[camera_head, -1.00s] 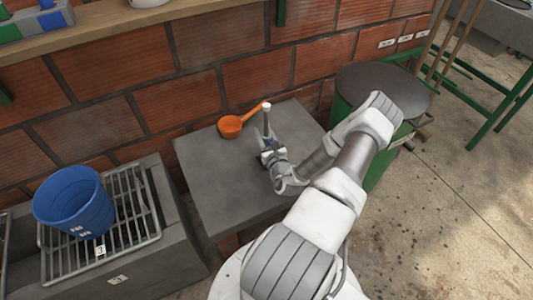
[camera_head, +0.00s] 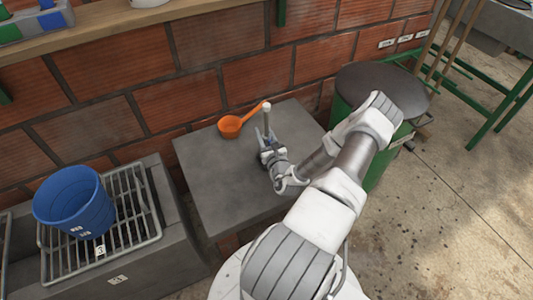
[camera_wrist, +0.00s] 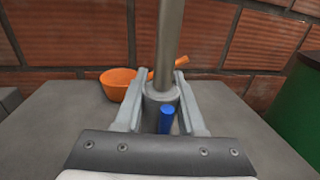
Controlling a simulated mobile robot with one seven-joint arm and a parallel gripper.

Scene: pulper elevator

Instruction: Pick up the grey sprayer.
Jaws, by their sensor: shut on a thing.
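The grey sprayer (camera_head: 267,122) stands upright on the grey slab, a thin grey tube with a pale top. In the wrist view the sprayer (camera_wrist: 168,45) rises between the two fingers, with a wider grey lower body and a blue part in front. My gripper (camera_head: 266,148) is shut on the sprayer at its lower body; it also shows in the wrist view (camera_wrist: 161,100). The sprayer's base is hidden by my gripper, so I cannot tell whether it touches the slab.
An orange ladle (camera_head: 231,126) lies on the grey slab (camera_head: 205,175) just behind the sprayer. A brick wall (camera_head: 190,105) stands close behind. A green drum (camera_head: 343,117) is to the right. A blue bucket (camera_head: 72,208) stands on a metal rack (camera_head: 133,215) at left.

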